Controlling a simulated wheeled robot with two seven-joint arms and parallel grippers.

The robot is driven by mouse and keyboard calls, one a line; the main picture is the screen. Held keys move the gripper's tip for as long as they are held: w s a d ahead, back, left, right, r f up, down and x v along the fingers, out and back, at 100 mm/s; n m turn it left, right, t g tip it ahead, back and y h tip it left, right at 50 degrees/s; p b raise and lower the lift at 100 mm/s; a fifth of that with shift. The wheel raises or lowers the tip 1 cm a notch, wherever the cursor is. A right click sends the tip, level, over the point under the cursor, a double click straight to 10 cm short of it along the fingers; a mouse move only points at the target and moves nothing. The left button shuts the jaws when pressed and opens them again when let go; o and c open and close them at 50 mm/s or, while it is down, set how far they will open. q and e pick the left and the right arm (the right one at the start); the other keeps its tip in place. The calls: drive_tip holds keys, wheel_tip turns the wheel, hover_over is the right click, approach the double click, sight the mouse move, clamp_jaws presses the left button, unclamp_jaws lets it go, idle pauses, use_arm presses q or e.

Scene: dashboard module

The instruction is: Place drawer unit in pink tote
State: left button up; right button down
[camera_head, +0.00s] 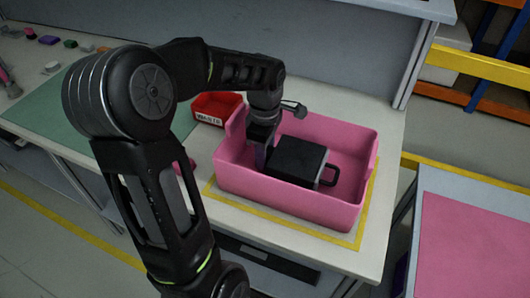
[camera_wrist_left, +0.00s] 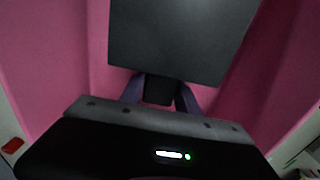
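The drawer unit (camera_head: 297,160) is a dark box with a loop handle on its right side. It is inside the pink tote (camera_head: 290,204), near the middle; whether it touches the floor is hidden. My left gripper (camera_head: 261,157) reaches down into the tote at the unit's left side. In the left wrist view, the unit's dark face (camera_wrist_left: 182,40) fills the upper middle, and the purple fingers (camera_wrist_left: 160,94) stand apart on either side of a dark part. The fingertips are hidden, so I cannot tell whether they grip it. My right gripper is not in view.
The tote stands inside a yellow-marked area (camera_head: 300,232) on a white bench. A red labelled bin (camera_head: 217,107) is behind it to the left. A green mat (camera_head: 60,120) lies at the left. A table with a pink top (camera_head: 470,240) stands at the right.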

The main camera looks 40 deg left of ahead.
use_arm(q)
drive_tip(key=o, duration=0.4)
drive_tip(key=shift+r, duration=0.1)
wheel_tip(320, 180, up, 12)
idle(0.5)
idle(0.5)
